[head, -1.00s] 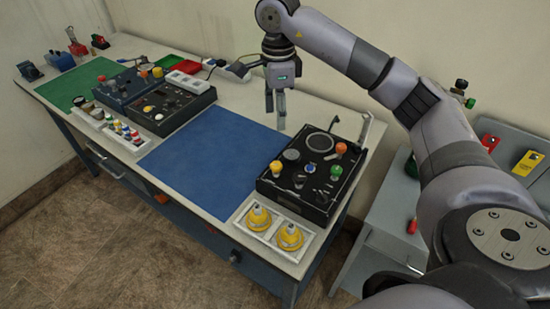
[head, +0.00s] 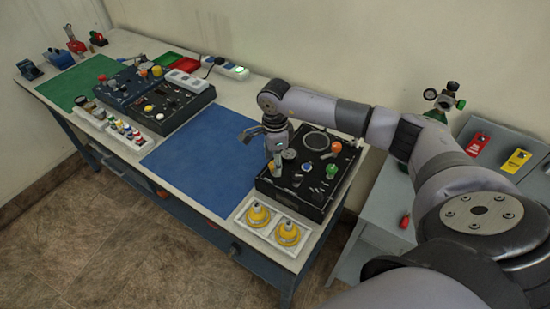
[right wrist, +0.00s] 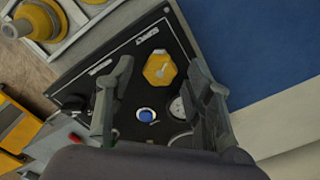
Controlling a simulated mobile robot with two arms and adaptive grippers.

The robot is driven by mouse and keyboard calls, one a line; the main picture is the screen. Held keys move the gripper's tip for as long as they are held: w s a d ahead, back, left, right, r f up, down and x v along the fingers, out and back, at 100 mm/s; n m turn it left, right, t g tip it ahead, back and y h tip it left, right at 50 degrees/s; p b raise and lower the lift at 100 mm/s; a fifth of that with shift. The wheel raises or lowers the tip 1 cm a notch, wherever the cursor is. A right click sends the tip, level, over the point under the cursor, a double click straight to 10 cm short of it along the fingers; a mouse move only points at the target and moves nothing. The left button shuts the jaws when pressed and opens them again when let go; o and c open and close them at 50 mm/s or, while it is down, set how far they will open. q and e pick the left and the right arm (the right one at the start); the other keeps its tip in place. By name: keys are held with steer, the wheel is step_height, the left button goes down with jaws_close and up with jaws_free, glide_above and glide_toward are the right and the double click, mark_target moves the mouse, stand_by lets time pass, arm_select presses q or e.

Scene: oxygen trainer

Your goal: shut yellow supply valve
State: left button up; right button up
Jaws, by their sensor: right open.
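The yellow supply valve (right wrist: 159,68) is a faceted yellow knob with a pale mark on top, on the black panel (right wrist: 112,62). In the head view only a small part of the valve (head: 271,166) shows below my right gripper (head: 277,150). In the right wrist view my right gripper (right wrist: 160,82) is open, its two fingers on either side of the valve in the picture. I cannot tell whether they touch it or how far above it they are. My left gripper is not in view.
Green (head: 332,170) and orange (head: 336,147) knobs stand further right. A white tray (head: 266,233) with two yellow items is in front. The blue mat (head: 205,160) is clear.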

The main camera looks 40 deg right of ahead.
steer(key=shift+f, duration=0.1)
steer(key=shift+c, duration=0.4)
jaws_close()
